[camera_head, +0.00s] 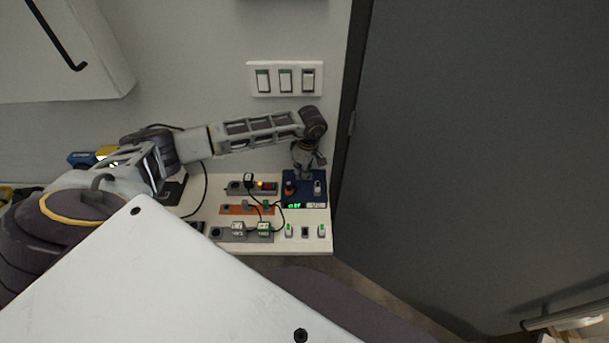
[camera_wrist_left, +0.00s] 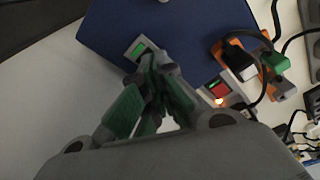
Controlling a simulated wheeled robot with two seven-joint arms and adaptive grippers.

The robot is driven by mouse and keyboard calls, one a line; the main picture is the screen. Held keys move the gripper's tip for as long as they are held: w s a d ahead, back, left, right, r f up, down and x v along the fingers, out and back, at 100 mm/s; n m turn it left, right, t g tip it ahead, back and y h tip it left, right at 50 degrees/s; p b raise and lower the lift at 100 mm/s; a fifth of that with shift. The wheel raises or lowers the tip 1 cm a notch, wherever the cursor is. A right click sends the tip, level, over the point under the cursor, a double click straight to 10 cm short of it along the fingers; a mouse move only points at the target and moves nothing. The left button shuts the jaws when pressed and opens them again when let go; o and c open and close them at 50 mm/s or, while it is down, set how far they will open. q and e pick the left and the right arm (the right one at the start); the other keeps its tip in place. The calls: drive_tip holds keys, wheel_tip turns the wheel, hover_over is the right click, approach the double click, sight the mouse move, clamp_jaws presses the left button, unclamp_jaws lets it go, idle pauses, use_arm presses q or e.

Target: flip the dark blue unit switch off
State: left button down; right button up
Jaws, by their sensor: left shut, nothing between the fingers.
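The dark blue unit (camera_head: 303,200) stands at the right end of the white bench. It has a grey switch (camera_head: 317,187) at its upper right, a dark knob with orange at its upper left, and a lit green display at its front. My left gripper (camera_head: 304,175) is over the unit's far edge, fingers pointing down. In the left wrist view the closed, empty fingertips (camera_wrist_left: 157,62) are right by the switch (camera_wrist_left: 138,49), which shows a green patch. Contact cannot be told. The unit's blue body (camera_wrist_left: 185,25) fills the upper middle there. My right gripper is not in view.
Power strips, one with a lit switch (camera_head: 260,184) and one orange (camera_head: 233,209), sit left of the unit with plugs and cables. Several small switches (camera_head: 305,232) are in front. A wall switch panel (camera_head: 285,79) is above; a dark door (camera_head: 470,140) is right.

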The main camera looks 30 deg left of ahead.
use_arm(q)
drive_tip(key=shift+f, duration=0.2)
drive_tip(key=shift+r, duration=0.1)
drive_tip(key=shift+r+p, duration=0.3)
drive_tip(key=shift+r, duration=0.25)
drive_tip(key=shift+r+p, duration=1.35)
drive_tip(key=shift+r, duration=1.55)
drive_tip(key=shift+s+f, duration=0.1)
